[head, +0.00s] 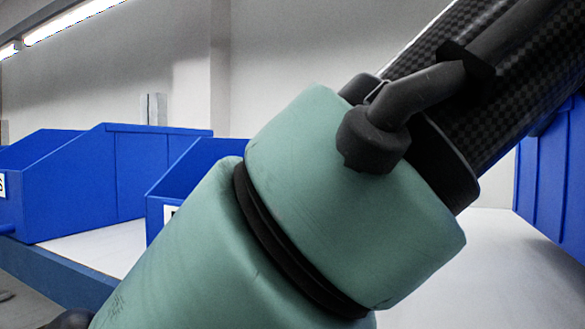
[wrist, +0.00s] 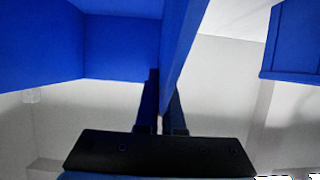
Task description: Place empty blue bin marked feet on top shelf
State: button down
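In the wrist view my gripper (wrist: 161,105) has its two dark fingers close together, one on each side of a thin blue wall. The wall belongs to a blue bin (wrist: 120,45) that fills the upper left; the part of its inside that shows is empty. My gripper looks shut on this wall. No label on it can be read. In the head view a blue bin (head: 192,170) shows partly behind my arm, with a cut-off white label at its front. My gripper is not visible there, so I cannot tell whether this is the same bin.
Another blue bin (head: 115,175) stands at the left on a white surface with a blue edge (head: 60,272). A blue bin or panel (head: 553,170) is at the far right. In the wrist view, another blue thing (wrist: 292,42) is at upper right. My arm covers the head view's middle.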

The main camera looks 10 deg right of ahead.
aim_at(548, 194)
notch_tip(548, 194, down, 2)
jog(key=shift+s+a+f+b, duration=0.15)
jog(key=shift+f+b, duration=0.1)
jog(key=shift+b, duration=0.7)
jog(key=shift+f, duration=0.35)
jog(key=c, duration=1)
grip_release()
jog(key=shift+c, duration=0.2)
